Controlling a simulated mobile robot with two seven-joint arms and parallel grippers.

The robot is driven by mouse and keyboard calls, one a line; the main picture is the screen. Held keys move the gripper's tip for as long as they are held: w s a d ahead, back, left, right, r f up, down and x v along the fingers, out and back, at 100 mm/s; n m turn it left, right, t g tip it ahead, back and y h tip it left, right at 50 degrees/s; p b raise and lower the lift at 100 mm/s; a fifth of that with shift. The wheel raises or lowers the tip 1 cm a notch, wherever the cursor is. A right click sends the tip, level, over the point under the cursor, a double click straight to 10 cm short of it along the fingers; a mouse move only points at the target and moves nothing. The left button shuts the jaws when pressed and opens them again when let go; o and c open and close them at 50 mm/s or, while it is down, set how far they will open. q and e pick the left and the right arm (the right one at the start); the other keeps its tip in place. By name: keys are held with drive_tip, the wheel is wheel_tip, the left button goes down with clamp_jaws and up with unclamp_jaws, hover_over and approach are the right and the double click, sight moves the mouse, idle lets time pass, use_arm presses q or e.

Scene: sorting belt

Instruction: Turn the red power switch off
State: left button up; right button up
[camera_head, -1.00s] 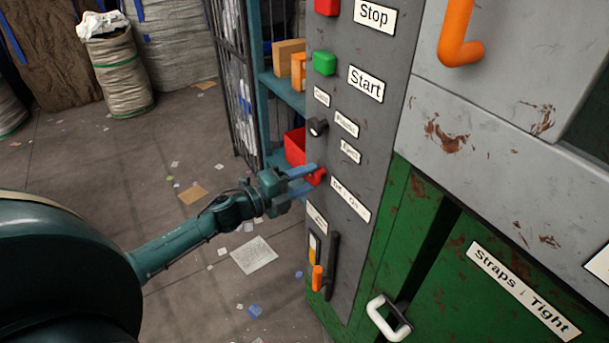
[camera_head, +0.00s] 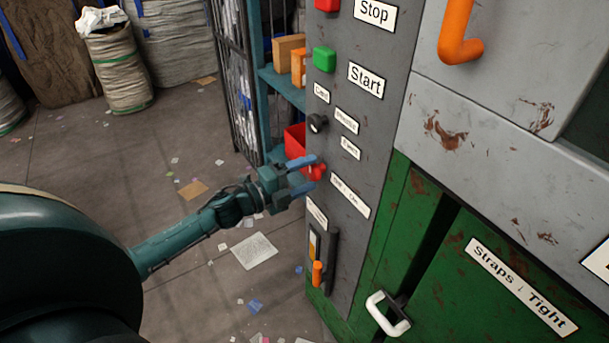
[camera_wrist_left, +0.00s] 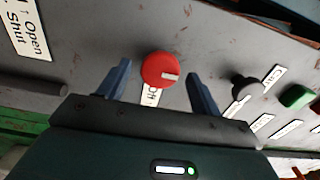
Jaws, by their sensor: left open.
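The red power switch (camera_head: 314,172) is a round knob on the grey control panel (camera_head: 338,215), beside a white Off/On label (camera_head: 350,196). In the left wrist view the red switch (camera_wrist_left: 159,69) has a pale mark on its face, at its right side. My left gripper (camera_head: 306,175) is open, with its two blue fingers pointing at the panel. In the left wrist view its fingers (camera_wrist_left: 160,82) stand on either side of the switch, apart from it. In the head view the fingers partly hide the switch. My right gripper is not in view.
Above the switch are a black selector knob (camera_head: 317,123), a green Start button (camera_head: 324,59) and a red Stop button (camera_head: 327,5). Below is an orange-tipped lever (camera_head: 317,273). A green cabinet with a white handle (camera_head: 388,313) stands right.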

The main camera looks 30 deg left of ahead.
use_arm(q)
drive_tip(key=v, duration=1.3)
idle(0.4)
